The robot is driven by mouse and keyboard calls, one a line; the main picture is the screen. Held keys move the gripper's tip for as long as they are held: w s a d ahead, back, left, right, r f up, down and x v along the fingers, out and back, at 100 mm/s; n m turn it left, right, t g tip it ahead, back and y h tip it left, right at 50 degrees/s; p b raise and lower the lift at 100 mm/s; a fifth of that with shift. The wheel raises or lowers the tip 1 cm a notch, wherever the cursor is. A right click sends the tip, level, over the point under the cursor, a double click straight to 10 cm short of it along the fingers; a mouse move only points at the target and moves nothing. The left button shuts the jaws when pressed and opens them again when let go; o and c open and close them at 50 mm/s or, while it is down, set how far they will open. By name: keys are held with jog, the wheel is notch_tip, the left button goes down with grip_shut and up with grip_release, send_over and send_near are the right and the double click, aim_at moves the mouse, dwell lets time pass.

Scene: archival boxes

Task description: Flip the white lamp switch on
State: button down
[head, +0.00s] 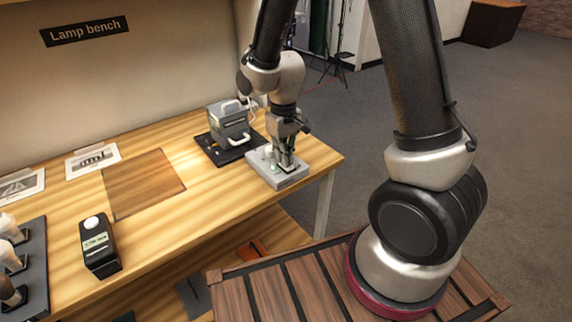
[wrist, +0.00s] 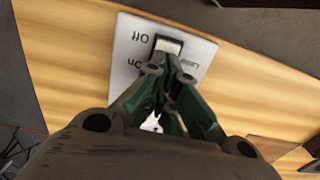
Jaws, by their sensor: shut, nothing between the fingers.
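The lamp switch is a pale grey box (head: 293,180) at the right end of the wooden bench, and its plate (wrist: 128,62) fills the middle of the wrist view. The plate carries upside-down "Off" and "on" labels on one side. A white rocker (wrist: 169,45) in a dark slot shows at the "Off" end; the rest of it is hidden behind the fingers. My gripper (head: 287,166) is shut and empty, pointing down over the switch, and its fingertips (wrist: 170,68) are at or just above the rocker. I cannot tell whether they touch it, nor which way it is tilted.
A grey device with handles (head: 230,124) stands on a black mat just left of the switch. A black box with a white button (head: 100,248) and a tray of bulbs (head: 38,262) are farther left. The bench's right edge (head: 338,160) is close to the switch.

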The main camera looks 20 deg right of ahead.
aim_at(291, 168)
jog(key=shift+r, duration=3.4)
jog(key=s, duration=0.1)
jog(key=s+d+g, duration=0.1)
jog(key=s, duration=0.1)
jog(key=shift+d+f, duration=0.1)
jog(key=shift+f, duration=0.1)
jog(key=s+d+r+m+t, duration=0.1)
jog(key=s+d+r+t, duration=0.1)
jog(key=s+d+r, duration=0.5)
jog(key=s+d+r+m+t, duration=0.2)
jog(key=s+d+r, duration=0.4)
jog(key=s+r, duration=0.3)
notch_tip(291, 168, up, 2)
jog(key=shift+d+r+m+t, duration=0.1)
jog(key=shift+d+m+t, duration=0.25)
jog(key=shift+t, duration=0.35)
